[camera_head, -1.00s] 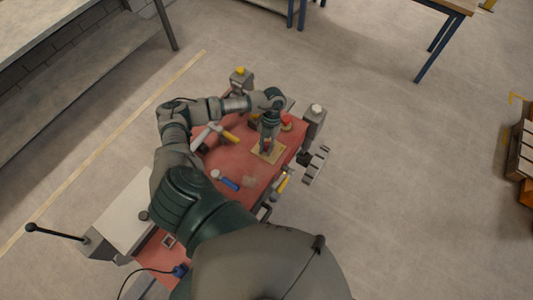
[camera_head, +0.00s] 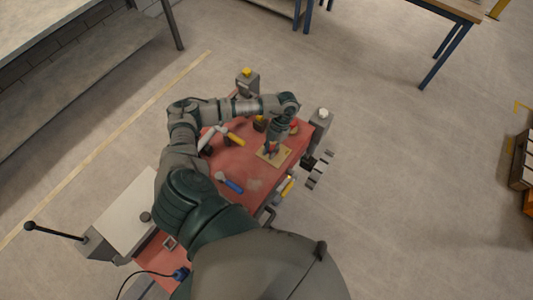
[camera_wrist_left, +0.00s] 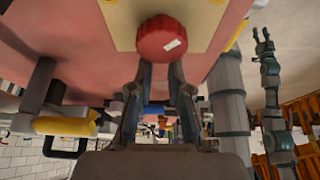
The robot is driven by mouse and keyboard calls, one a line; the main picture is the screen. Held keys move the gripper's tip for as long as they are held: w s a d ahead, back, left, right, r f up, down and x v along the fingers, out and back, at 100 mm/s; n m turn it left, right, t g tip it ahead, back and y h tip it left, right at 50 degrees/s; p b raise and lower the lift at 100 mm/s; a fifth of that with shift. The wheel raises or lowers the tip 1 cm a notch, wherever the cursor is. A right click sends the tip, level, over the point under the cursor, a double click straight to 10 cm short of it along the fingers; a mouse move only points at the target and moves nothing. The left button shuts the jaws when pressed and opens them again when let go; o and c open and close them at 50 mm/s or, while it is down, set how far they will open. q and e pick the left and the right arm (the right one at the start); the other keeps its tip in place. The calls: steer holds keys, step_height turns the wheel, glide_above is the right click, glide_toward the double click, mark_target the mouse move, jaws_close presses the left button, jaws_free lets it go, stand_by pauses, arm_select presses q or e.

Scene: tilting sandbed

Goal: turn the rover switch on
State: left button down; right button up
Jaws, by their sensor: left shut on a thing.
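The red round knob with a white mark (camera_wrist_left: 163,37), which I take for the rover switch, sits on a yellowish plate (camera_wrist_left: 118,22) in the left wrist view. In the head view the plate (camera_head: 284,158) lies on the rover's red deck (camera_head: 218,160). My left gripper (camera_head: 272,149) reaches down onto the knob and mostly hides it there. In the wrist view its fingers (camera_wrist_left: 162,75) are shut on the knob's near side. My right gripper (camera_wrist_left: 263,38) shows raised at the right of the wrist view, its two fingers apart and empty. It is outside the head view.
Close to the left gripper are another red part (camera_head: 294,127) and a yellow-handled tool (camera_head: 235,139). A blue-handled tool (camera_head: 231,185) lies on the deck. Grey posts stand at the deck corners, one with a yellow top (camera_head: 246,73).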

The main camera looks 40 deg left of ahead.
arm_select(q)
steer(key=c, duration=1)
jaws_free()
steer(key=shift+w+t, duration=0.4)
steer(key=shift+w, duration=0.6)
steer(key=o, duration=0.4)
steer(key=w, duration=0.1)
steer(key=w+f, duration=0.1)
steer(key=shift+w+d+f, duration=0.1)
steer(key=shift+w+f, duration=0.05)
steer(key=shift+w, duration=0.2)
steer(key=shift+w+f, duration=0.15)
steer(key=shift+w, duration=0.1)
steer(key=shift+a, duration=0.25)
step_height(320, 180, up, 4)
steer(key=shift+a+r, duration=0.1)
steer(key=w+r, duration=0.1)
steer(key=r, duration=0.1)
steer(key=w+r, duration=0.4)
steer(key=shift+a+r, duration=0.2)
arm_select(e)
steer(key=shift+w+a, duration=0.15)
steer(key=shift+w, duration=0.35)
